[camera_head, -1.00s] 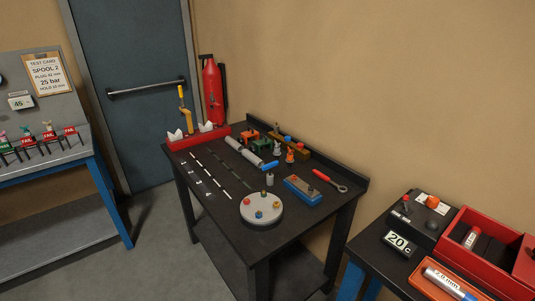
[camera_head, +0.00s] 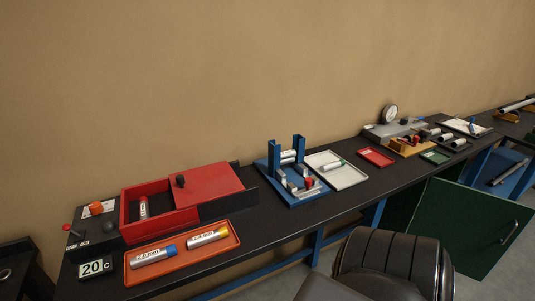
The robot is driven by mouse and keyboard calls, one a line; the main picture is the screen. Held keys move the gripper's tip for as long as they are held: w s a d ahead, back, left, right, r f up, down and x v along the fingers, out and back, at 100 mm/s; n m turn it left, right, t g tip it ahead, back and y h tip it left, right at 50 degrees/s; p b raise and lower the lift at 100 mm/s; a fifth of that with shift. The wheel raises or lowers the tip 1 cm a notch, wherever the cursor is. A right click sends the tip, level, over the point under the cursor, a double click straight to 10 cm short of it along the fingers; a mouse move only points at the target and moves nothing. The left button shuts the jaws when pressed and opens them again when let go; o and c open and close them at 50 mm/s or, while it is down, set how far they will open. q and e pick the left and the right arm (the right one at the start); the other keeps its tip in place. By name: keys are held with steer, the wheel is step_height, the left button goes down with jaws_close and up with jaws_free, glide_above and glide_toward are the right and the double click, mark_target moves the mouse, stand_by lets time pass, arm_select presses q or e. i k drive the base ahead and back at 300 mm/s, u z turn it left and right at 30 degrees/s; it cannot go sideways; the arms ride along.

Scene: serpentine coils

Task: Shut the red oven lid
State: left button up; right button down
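The red oven (camera_head: 130,222) is an open-topped box on the left part of the dark bench. Its red lid (camera_head: 215,183) is flat and lies toward the right, with a dark knob (camera_head: 180,181) near its left edge. The left part of the box is uncovered, and a labelled cylinder (camera_head: 143,207) stands inside it. The lid's far right side lies by a dark upright plate (camera_head: 245,180). Neither of my grippers is in view.
An orange tray (camera_head: 190,262) with two labelled cylinders lies in front of the oven. A control box (camera_head: 92,232) and a "20 C" display (camera_head: 95,267) are at its left. A blue fixture (camera_head: 290,180) stands further right.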

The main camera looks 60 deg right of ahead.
mark_target(202, 185)
steer(key=z, duration=1.8)
steer(key=k, duration=1.35)
steer(key=z, duration=0.55)
steer(key=i, duration=0.85)
steer(key=u, duration=0.15)
